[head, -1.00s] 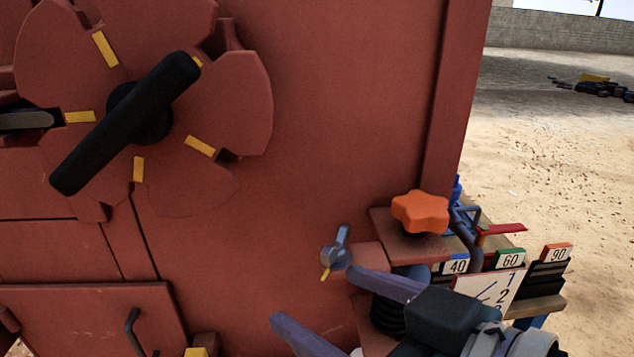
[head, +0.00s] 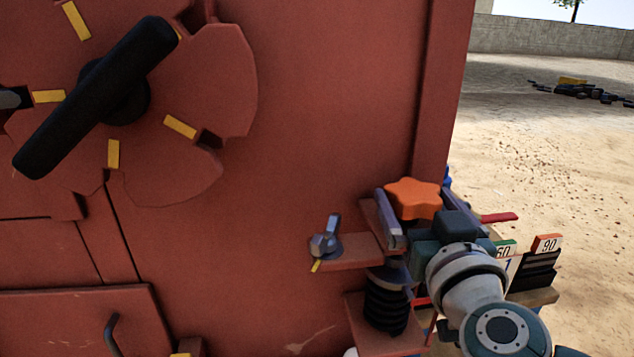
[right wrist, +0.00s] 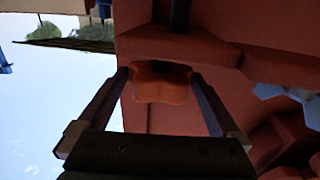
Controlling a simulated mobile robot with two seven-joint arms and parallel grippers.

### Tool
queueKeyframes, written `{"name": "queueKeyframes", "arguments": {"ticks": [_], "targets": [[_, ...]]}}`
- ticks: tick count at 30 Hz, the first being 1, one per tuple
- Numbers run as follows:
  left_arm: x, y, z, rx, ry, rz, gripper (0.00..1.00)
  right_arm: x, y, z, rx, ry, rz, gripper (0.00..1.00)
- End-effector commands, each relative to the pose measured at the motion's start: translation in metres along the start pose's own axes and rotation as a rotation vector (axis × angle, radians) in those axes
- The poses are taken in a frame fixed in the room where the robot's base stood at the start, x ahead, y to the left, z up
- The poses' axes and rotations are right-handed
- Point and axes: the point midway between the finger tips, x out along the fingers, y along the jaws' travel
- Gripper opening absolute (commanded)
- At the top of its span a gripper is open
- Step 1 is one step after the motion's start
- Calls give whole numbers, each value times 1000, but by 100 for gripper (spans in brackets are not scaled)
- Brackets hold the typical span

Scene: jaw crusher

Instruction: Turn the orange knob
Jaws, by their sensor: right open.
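The orange star-shaped knob (head: 414,198) stands on a red bracket at the lower right of the red machine in the head view. My right gripper (head: 418,207) is open around it, with one finger on the knob's left side and one on its right. In the right wrist view the knob (right wrist: 160,83) sits between the two spread fingertips of the gripper (right wrist: 163,80), with gaps visible at its sides. I cannot tell whether either finger touches it. My left gripper is not in view.
A small grey-blue lever (head: 327,240) sits left of the knob, and a black bellows (head: 386,300) below it. Numbered cards (head: 546,244) stand to the right, near the arm. A large black handle (head: 95,97) is on the machine's upper left. Sandy ground lies open at right.

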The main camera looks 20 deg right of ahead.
Motion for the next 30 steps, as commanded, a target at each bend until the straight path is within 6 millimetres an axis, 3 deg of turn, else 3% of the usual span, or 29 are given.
{"name": "queueKeyframes", "arguments": {"ticks": [6,15,30], "targets": [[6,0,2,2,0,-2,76,21,0,1,0,1,-1,100],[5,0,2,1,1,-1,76,22,0,0,0,0,-1,99],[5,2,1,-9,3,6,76,22,0,0,0,0,-1,43]]}}
